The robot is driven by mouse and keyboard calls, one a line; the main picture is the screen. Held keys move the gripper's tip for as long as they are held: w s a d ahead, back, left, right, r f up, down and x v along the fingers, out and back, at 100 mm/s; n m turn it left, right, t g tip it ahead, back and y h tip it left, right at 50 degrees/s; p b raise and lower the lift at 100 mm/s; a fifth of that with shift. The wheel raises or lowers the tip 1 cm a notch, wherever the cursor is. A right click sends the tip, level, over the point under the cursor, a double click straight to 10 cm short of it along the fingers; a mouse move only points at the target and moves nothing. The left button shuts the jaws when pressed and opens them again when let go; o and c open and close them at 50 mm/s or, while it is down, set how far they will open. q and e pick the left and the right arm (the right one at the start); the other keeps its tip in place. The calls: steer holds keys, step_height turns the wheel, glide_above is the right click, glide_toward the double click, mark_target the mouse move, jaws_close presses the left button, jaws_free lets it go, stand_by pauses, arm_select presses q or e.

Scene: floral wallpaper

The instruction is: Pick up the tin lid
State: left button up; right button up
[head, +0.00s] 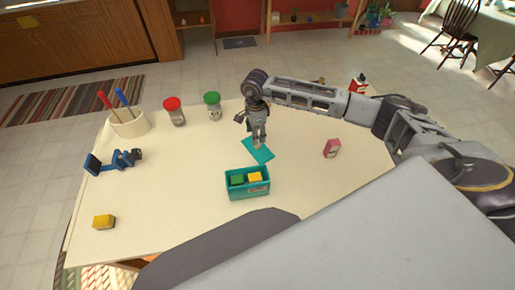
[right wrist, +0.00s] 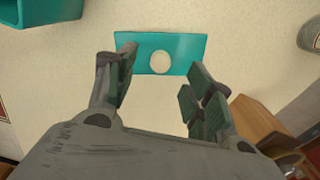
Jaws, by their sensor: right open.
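The tin lid (head: 262,153) is a flat teal plate lying on the cream table, behind the teal tin. My left gripper is not in view.
The open teal tin (head: 247,190) holds a green and a yellow block. A pink box (head: 331,148) stands right; red-lidded (head: 174,112) and green-lidded (head: 212,106) jars stand behind. A white holder (head: 128,124), blue object (head: 115,160) and yellow block (head: 104,222) are left.

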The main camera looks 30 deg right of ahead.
mark_target(257, 146)
step_height(257, 146, down, 3)
steer(key=shift+r, duration=0.1)
steer(key=shift+f, duration=0.25)
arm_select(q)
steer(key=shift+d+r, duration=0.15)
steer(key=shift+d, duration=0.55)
arm_select(e)
steer(key=shift+d+f+p, duration=0.1)
steer(key=shift+f+p, duration=0.2)
steer(key=shift+f, duration=0.3)
step_height(257, 146, down, 3)
steer(key=shift+w+d+r+p, duration=0.1)
steer(key=shift+d+r+p, duration=0.05)
steer(key=shift+p, duration=0.15)
steer(key=shift+f, duration=0.55)
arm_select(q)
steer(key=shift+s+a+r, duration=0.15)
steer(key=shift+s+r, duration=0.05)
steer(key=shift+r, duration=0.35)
arm_select(e)
steer(key=shift+f, duration=0.1)
